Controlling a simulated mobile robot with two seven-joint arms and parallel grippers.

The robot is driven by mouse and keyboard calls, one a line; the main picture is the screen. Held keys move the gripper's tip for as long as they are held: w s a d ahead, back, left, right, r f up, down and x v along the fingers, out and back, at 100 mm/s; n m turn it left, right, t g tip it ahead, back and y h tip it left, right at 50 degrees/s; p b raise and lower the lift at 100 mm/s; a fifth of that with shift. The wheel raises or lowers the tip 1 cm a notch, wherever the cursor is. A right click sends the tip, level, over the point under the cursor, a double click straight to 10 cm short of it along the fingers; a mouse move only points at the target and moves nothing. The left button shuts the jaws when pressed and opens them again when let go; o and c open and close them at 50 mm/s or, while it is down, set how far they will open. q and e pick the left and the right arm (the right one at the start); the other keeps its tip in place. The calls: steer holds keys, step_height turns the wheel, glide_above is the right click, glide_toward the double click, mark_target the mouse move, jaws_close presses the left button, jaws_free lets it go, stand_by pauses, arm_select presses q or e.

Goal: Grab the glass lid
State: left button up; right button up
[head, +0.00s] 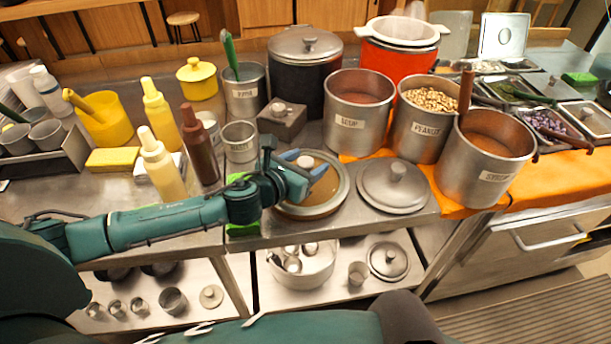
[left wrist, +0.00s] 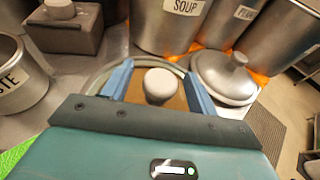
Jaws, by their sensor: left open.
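The glass lid (head: 325,202) lies flat on the steel counter, a round brownish see-through disc with a metal rim and a pale knob. In the left wrist view the knob of the glass lid (left wrist: 159,86) stands between my two blue fingers. My left gripper (head: 307,163) is open over the lid, with a finger on each side of the knob; it also shows in the left wrist view (left wrist: 158,84). Gaps show between the knob and both fingers. My right gripper is not in view.
A steel lid (head: 394,187) lies close to the right of the glass lid. The soup pot (head: 357,115), peanut pot (head: 421,130) and a syrup pot (head: 484,165) stand behind and right. A grey block (head: 282,122) and a labelled steel cup (head: 239,143) stand behind my gripper.

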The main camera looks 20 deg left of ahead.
arm_select(q)
steer(key=c, duration=1.2)
steer(key=shift+r, duration=0.1)
jaws_close()
